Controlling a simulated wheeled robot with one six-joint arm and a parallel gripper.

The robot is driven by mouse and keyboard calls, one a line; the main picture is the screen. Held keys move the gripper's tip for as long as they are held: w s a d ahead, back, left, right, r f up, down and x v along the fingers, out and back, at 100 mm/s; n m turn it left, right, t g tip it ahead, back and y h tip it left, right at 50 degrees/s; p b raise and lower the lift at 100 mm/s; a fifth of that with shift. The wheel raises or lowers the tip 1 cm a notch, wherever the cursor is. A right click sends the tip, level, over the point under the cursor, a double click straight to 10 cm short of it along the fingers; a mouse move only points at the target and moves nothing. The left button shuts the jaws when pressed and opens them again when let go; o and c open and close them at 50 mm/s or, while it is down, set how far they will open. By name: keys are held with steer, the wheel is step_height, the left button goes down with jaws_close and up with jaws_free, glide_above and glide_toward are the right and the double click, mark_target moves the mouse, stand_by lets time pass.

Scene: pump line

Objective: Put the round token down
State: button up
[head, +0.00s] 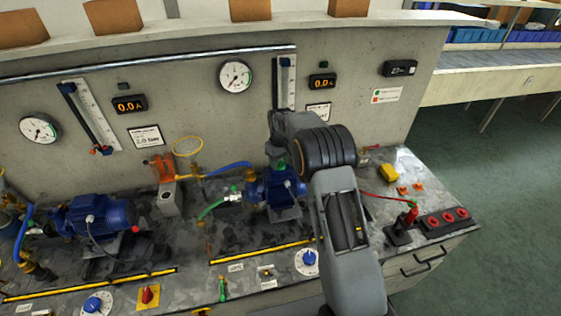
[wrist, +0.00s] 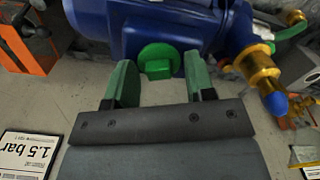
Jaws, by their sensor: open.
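My gripper (wrist: 160,78) is open in the wrist view, its two green-padded fingers apart. A round green disc (wrist: 158,52) with a square boss shows just beyond and between the fingertips, against the blue pump (wrist: 125,18). I cannot tell whether this disc is the round token or a part of the pump; no other loose token can be made out. Neither finger visibly touches the disc. In the head view the blue pump (head: 268,188) stands on the bench below my wrist, and my arm hides part of it and most of the gripper.
A brass fitting (wrist: 258,68) with a blue tip is close right of the fingers. The bench (head: 235,228) holds another blue pump (head: 95,215), hoses and an orange valve (head: 163,168). A yellow block (head: 389,173) and a red-handled lever (head: 410,215) stand right of my arm.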

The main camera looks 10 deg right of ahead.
mark_target(280, 162)
steer(key=s+r+m+t+b, duration=0.1)
steer(key=s+r, duration=0.2)
steer(key=r, duration=0.6)
steer(key=s+r+b, duration=0.1)
steer(key=s+r, duration=0.2)
steer(key=r, duration=0.6)
steer(key=s+f+m+t, duration=0.3)
steer(key=s, duration=2.3)
steer(key=shift+m+t, duration=0.3)
steer(key=shift+t, duration=0.1)
steer(key=shift+d, duration=0.1)
